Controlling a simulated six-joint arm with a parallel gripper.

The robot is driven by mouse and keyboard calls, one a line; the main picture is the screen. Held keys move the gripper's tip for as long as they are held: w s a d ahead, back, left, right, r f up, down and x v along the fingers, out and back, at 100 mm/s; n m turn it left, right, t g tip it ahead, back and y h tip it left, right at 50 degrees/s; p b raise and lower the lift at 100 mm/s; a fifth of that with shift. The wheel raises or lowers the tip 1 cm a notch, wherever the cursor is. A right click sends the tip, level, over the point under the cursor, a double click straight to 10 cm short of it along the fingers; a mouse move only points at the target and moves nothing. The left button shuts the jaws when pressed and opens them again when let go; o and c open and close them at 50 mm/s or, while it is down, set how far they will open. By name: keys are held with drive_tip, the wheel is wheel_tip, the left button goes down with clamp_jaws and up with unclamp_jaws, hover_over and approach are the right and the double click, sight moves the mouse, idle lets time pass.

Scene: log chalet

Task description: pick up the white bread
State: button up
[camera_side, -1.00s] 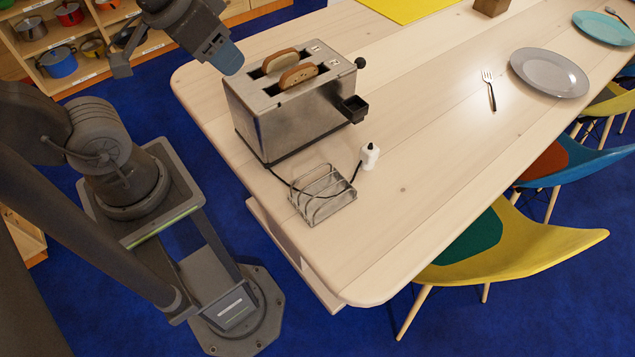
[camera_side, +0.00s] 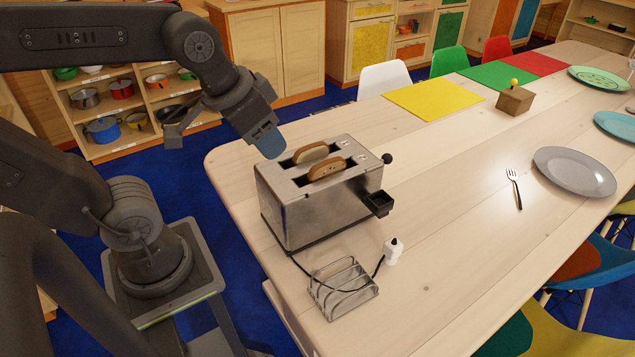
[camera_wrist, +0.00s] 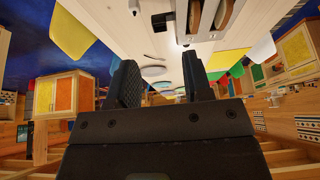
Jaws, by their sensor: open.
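Two bread slices stand upright in the slots of a metal toaster (camera_side: 300,215), their tops showing above it. The far slice (camera_side: 311,153) and the near slice (camera_side: 326,169) both have brown crusts; I cannot tell for sure which is the white bread. Their lower parts are hidden in the slots. My gripper (camera_side: 268,142) is above and beside the toaster's far left end, apart from both slices. In the wrist view its two fingers (camera_wrist: 160,68) stand apart with nothing between them, and the slices (camera_wrist: 226,14) show at the top, right of the fingers.
A wire toast rack (camera_side: 343,288) and a white plug (camera_side: 393,251) on a cord lie in front of the toaster. A grey plate (camera_side: 575,171), a fork (camera_side: 514,188) and a yellow mat (camera_side: 433,101) are farther off.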

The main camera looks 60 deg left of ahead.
drive_tip(key=w+a+g, duration=0.3)
drive_tip(key=w+a, duration=0.4)
drive_tip(key=w, duration=0.4)
drive_tip(key=g, duration=0.2)
hover_over(312, 145)
drive_tip(key=f, duration=1.1)
drive_tip(key=shift+s+d, duration=0.1)
drive_tip(key=shift+s, duration=0.1)
wheel_tip(312, 145, down, 5)
drive_tip(key=shift+w, duration=0.15)
drive_tip(key=c, duration=0.7)
